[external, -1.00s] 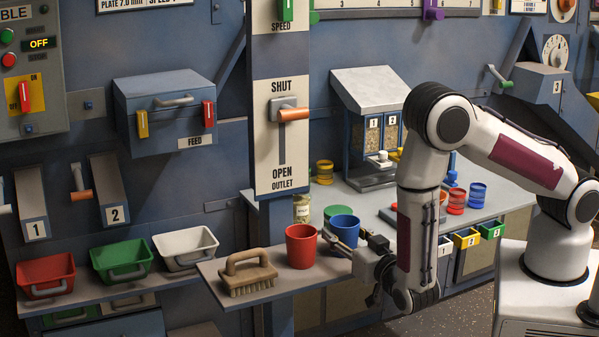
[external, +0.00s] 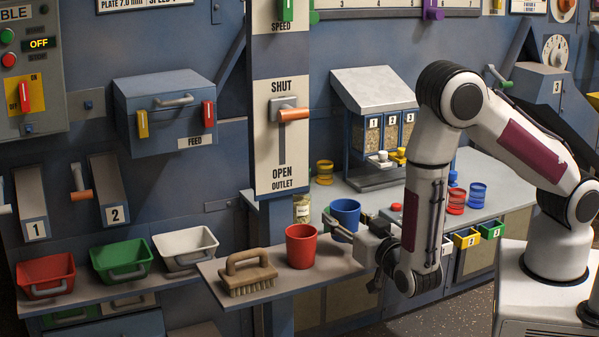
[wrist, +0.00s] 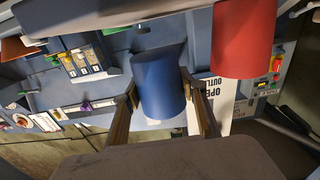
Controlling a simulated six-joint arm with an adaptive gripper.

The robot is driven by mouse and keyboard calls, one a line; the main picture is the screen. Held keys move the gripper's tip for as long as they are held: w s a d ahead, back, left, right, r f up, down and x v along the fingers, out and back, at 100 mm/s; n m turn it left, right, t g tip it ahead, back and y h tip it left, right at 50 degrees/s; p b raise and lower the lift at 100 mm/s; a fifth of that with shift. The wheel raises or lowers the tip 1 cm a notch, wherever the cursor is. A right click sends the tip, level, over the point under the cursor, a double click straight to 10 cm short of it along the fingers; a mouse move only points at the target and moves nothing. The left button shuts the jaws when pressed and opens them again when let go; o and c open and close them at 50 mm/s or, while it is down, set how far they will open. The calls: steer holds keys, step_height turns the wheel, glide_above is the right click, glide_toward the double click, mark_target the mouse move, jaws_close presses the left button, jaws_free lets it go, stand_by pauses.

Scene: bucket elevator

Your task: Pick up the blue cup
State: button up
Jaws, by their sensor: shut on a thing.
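The blue cup (external: 345,212) is between the fingers of my gripper (external: 340,228), just right of and behind the red cup in the external view. In the wrist view, the blue cup (wrist: 159,85) fills the gap between the two fingers (wrist: 160,95), with one finger on each side. My gripper is shut on it. The cup looks raised above the shelf (external: 330,265), but its base is partly hidden by my fingers.
The red cup (external: 301,247) stands close beside the blue cup, with a wooden brush (external: 248,272) further left on the shelf. A post with the outlet lever (external: 293,114) rises behind them. A small jar (external: 302,209) stands behind the red cup.

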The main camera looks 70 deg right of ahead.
step_height(320, 180, up, 6)
stand_by(0.5)
steer(key=shift+r, duration=0.1)
